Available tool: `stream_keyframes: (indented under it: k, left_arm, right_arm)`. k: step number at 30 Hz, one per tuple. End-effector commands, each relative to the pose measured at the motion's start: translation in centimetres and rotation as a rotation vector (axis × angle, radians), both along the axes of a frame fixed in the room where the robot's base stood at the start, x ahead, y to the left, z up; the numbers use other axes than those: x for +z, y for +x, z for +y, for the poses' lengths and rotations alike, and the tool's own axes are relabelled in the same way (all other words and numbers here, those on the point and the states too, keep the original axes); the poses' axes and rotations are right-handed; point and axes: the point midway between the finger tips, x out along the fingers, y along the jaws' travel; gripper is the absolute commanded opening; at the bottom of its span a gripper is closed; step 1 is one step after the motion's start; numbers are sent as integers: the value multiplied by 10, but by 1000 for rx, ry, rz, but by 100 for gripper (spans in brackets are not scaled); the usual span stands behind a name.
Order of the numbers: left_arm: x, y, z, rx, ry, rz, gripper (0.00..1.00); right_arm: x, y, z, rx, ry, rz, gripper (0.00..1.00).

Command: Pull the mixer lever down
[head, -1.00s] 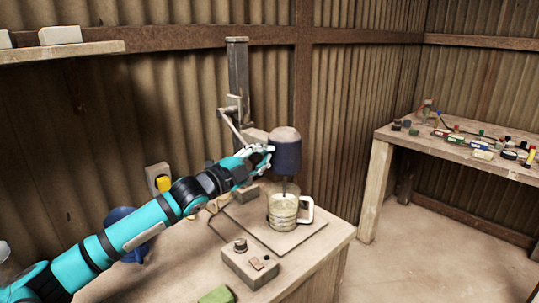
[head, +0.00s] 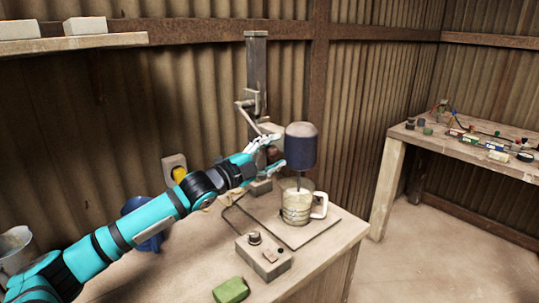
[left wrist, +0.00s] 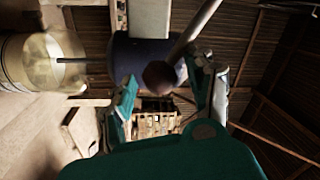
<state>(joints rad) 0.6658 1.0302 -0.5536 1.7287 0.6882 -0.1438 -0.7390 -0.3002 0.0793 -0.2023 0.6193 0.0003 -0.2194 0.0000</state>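The mixer has a dark blue motor head (head: 301,151) on a grey upright post (head: 256,75), with a stirring rod reaching into a glass mug (head: 296,210). A thin grey lever (head: 248,117) slopes down from the post towards my left gripper (head: 277,154). That gripper is open, its fingers spread beside the motor head. In the left wrist view, the lever's dark round knob (left wrist: 160,76) appears between the open fingers of the left gripper (left wrist: 168,98); contact is not clear. The lever's lower end is hidden by the gripper in the head view. My right gripper is not in view.
The mixer stands on a wooden table (head: 330,255). A control box (head: 263,258) and a green block (head: 231,290) are near its front. Another bench (head: 470,152) with small items is at the right.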

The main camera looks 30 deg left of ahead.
Motion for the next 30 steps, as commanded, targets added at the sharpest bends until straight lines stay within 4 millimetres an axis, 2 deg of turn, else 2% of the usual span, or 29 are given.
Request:
stream_keyframes:
  k: [5, 18, 30]
  left_arm:
    - [-7, -10, 6, 6, 1, 12, 53]
    - [-11, -73, 26, 3, 5, 7, 53]
    - [-13, -109, 40, 4, 2, 2, 53]
  right_arm:
    - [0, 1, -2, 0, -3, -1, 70]
    - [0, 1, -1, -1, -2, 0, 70]
    - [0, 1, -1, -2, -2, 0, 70]
